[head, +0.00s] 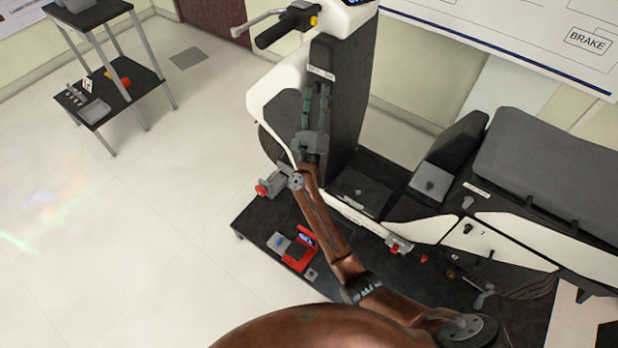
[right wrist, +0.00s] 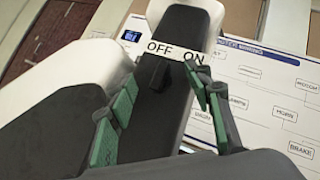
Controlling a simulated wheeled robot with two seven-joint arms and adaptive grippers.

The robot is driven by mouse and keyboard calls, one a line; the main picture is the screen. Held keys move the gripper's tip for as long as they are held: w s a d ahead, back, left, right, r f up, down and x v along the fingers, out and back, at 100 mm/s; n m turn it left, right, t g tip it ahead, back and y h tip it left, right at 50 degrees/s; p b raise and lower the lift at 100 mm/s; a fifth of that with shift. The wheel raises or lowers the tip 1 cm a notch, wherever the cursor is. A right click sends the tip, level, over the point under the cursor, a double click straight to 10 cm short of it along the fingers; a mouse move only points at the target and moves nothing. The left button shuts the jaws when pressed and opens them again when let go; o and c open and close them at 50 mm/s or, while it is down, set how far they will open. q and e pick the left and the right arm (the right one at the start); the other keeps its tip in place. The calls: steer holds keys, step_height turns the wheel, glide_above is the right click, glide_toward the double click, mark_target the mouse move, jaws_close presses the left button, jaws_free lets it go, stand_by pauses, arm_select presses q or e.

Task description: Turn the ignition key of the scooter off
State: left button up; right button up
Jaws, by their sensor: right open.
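The scooter's dark front column (head: 345,100) stands upright, with a white OFF/ON label (head: 321,73) near its top. In the right wrist view the label (right wrist: 175,50) reads OFF on the left and ON on the right. A small dark key-like piece (right wrist: 154,73) sits just below the OFF side; its exact turn angle is hard to tell. My right gripper (head: 316,92) is open in front of the column, below the label. In the right wrist view its green-padded fingers (right wrist: 163,92) stand apart on either side of the key, with nothing between them touching it. My left gripper is not in view.
The handlebar grip (head: 285,30) and brake lever (head: 255,22) stick out above left of my gripper. The seat (head: 550,155) is at the right. A red case (head: 300,255) lies on the dark platform. A shelf cart (head: 110,95) stands far left, with clear floor between.

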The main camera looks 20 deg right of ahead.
steer(key=shift+w+f+m+h+b, duration=0.15)
steer(key=shift+f+m+h+b, duration=0.3)
steer(key=shift+h+b, duration=0.1)
steer(key=s+r+v, duration=0.1)
steer(key=v, duration=0.6)
arm_select(q)
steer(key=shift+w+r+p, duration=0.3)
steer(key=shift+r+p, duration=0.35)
steer(key=shift+p, duration=1.05)
arm_select(e)
step_height(320, 180, down, 26)
steer(key=s+a+n+g+y, duration=0.1)
steer(key=s+n+g+y, duration=0.1)
steer(key=n+y, duration=0.8)
steer(key=shift+a+n+g, duration=0.3)
steer(key=shift+n+g, duration=0.1)
steer(key=shift+n, duration=2.55)
